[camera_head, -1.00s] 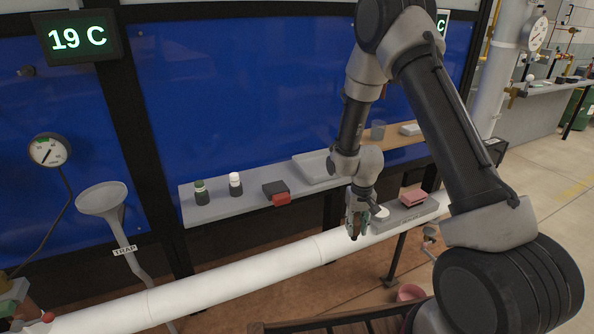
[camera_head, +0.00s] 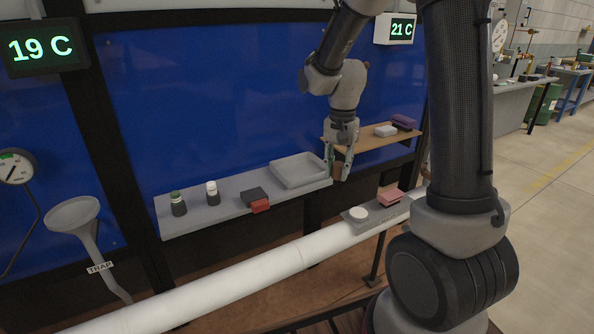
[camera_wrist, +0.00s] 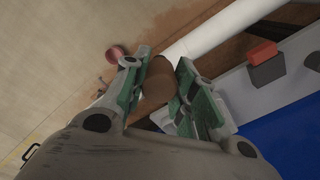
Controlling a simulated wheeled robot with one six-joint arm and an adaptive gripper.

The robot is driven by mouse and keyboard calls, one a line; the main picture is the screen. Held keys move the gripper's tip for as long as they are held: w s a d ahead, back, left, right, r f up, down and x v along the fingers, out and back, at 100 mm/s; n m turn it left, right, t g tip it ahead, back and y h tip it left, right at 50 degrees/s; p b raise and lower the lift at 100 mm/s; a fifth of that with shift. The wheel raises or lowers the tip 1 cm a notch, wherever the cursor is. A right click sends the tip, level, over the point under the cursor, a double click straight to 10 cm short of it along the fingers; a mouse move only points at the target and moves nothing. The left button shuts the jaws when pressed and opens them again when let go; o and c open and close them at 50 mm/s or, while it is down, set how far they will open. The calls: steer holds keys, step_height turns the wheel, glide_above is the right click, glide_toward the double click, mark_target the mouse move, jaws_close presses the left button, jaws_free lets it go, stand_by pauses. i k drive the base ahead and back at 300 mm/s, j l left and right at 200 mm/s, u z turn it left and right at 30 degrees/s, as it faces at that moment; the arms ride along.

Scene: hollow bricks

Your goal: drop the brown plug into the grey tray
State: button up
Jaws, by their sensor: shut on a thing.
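My gripper (camera_head: 338,172) is shut on the brown plug (camera_wrist: 158,80), which sits between its green-padded fingers in the wrist view. In the head view the plug (camera_head: 338,165) is partly hidden by the fingers. The grey tray (camera_head: 298,170) is a shallow rectangular tray on the grey shelf. My gripper is just to the right of the tray, near the shelf's right end, not over the tray's middle.
On the grey shelf (camera_head: 230,205) stand a green-capped bottle (camera_head: 178,204), a white-capped bottle (camera_head: 212,193) and a black block with a red end (camera_head: 258,198). A wooden shelf (camera_head: 360,139) is behind. A white pipe (camera_head: 240,276) runs below in front.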

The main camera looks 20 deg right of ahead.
mark_target(304, 173)
steer(key=i, duration=0.95)
